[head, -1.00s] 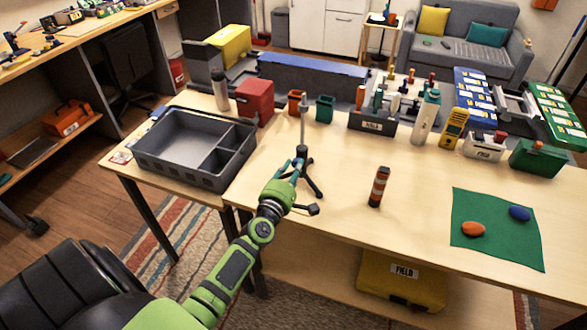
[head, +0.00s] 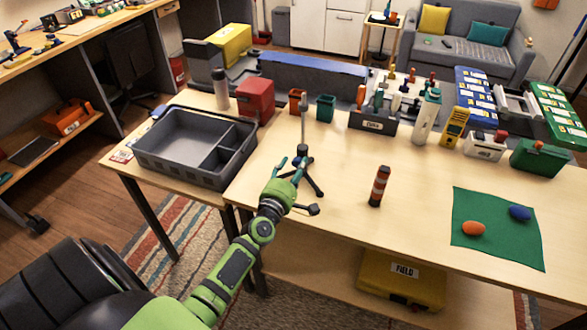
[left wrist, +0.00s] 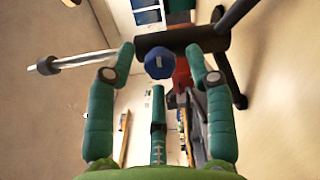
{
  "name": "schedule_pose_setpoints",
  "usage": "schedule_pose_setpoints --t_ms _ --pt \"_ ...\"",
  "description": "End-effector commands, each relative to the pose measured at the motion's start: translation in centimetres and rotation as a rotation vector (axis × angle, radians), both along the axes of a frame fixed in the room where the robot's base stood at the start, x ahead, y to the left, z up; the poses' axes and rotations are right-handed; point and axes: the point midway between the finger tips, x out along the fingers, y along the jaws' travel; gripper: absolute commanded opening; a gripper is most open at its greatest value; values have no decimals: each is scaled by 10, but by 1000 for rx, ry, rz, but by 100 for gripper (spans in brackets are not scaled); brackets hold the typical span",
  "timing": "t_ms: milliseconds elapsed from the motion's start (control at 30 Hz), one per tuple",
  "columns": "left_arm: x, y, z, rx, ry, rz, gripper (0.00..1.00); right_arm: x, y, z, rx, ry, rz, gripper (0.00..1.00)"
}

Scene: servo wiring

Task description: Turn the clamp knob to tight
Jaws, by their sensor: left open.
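The stand (head: 304,118) is a thin upright pole on a dark tripod base, near the front edge of the table. The clamp knob (left wrist: 159,65) is blue with a small pale mark and sits on the stand's dark body (left wrist: 182,39). My left gripper (head: 292,165) is at the stand's lower part. In the left wrist view, its two teal fingers (left wrist: 162,57) are spread, one on each side of the knob, with visible gaps. The head view does not show the knob clearly. My right gripper is not in view.
A grey divided tray (head: 180,150) lies left of the stand. An orange-banded dark cylinder (head: 379,187) stands to its right. A green mat (head: 490,250) lies further right. A black pedal-like foot (head: 313,209) lies close to my wrist. The table between cylinder and mat is clear.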

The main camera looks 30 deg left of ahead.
Motion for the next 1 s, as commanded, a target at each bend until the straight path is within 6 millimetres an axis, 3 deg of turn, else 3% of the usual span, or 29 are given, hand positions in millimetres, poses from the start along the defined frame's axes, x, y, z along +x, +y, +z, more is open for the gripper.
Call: schedule_pose_setpoints --t_ms 167,500,700,1000 --pt "-12 -3 -1 -1 2 -1 53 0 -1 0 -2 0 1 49" --pt "-79 -17 -1 2 4 -1 53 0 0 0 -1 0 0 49" --pt "-107 -23 -1 3 2 -1 53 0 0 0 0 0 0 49" --pt "-118 -25 0 0 0 0 53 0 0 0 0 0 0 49"
